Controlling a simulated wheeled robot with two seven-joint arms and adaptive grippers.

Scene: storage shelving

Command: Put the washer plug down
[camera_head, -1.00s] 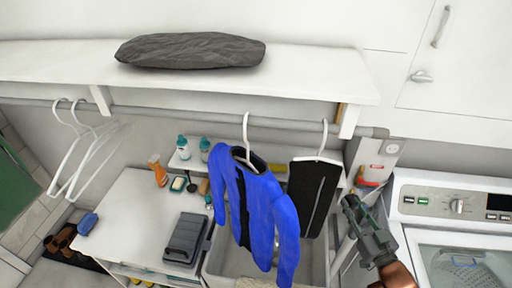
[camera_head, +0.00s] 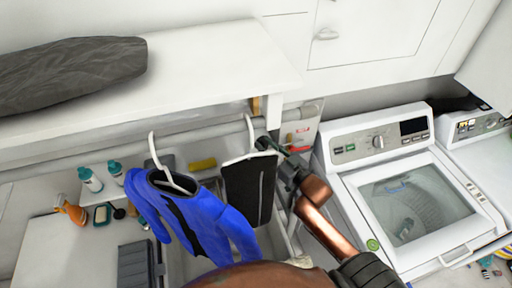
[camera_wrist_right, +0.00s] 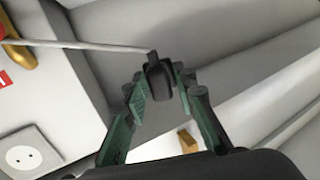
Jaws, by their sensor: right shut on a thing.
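The washer plug (camera_wrist_right: 160,78) is a small dark block in the right wrist view, with a thin pale cable running from it to the left. My right gripper (camera_wrist_right: 161,82) is shut on it, one finger on each side. In the head view my right gripper (camera_head: 270,145) is near the rail, beside the hanger of the black garment; the plug is too small to make out there. A white wall socket (camera_wrist_right: 32,158) shows at the lower left of the wrist view, apart from the plug. The white washer (camera_head: 410,195) stands right of my arm. My left gripper is not in view.
A blue jacket (camera_head: 185,215) and a black garment (camera_head: 248,188) hang from the rail (camera_head: 210,132) close to my right gripper. A white shelf (camera_head: 220,65) is above, bearing a grey bundle (camera_head: 70,72). A second machine (camera_head: 480,145) stands at the far right.

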